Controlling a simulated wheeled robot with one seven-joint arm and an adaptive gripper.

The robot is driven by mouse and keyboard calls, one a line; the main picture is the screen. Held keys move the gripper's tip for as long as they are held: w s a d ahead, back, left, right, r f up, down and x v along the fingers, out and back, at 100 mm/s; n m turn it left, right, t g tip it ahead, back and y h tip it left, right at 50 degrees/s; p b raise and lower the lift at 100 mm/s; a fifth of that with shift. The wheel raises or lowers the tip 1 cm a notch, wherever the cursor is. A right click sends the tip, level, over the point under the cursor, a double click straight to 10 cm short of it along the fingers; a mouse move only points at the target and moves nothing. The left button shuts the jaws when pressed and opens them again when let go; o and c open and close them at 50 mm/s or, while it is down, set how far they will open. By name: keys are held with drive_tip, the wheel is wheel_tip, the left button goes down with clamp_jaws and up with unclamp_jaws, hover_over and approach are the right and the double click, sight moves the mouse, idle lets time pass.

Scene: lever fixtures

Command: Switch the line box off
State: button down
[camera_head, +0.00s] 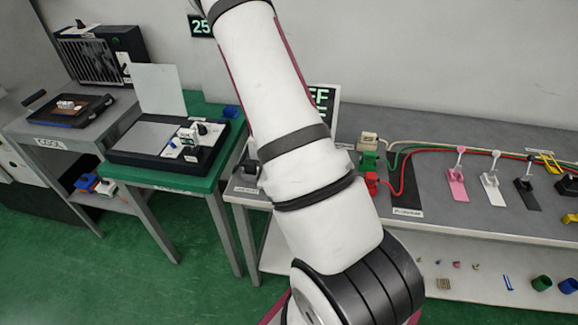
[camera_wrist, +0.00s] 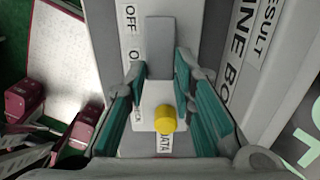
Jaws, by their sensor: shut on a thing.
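The line box (camera_wrist: 103,30) fills the middle of the wrist view, with OFF and partly hidden ON labels beside a grey upright strip (camera_wrist: 160,50). Its lever (camera_wrist: 150,97) shows as a pale block with a yellow round knob (camera_wrist: 165,121). My gripper (camera_wrist: 160,78) has its teal-padded fingers on both sides of the lever, shut on it. The lever stands nearer the ON label than OFF. The fingers hide part of the lettering. In the head view my arm hides my gripper and most of the line box.
A tilted panel lettered LINE BO (camera_wrist: 240,45) stands close right of my fingers. In the head view, a green table (camera_head: 170,178) with a black device is at left. Several small levers, including a pink one (camera_head: 457,188), stand on the grey bench (camera_head: 430,160) at right.

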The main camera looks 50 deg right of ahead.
idle(0.3)
drive_tip(key=shift+a, duration=0.1)
drive_tip(key=c, duration=1.4)
unclamp_jaws()
drive_tip(key=shift+o, duration=0.2)
drive_tip(key=shift+w, duration=0.1)
wheel_tip(320, 180, up, 12)
drive_tip(key=shift+w, duration=0.2)
drive_tip(key=shift+a, duration=0.15)
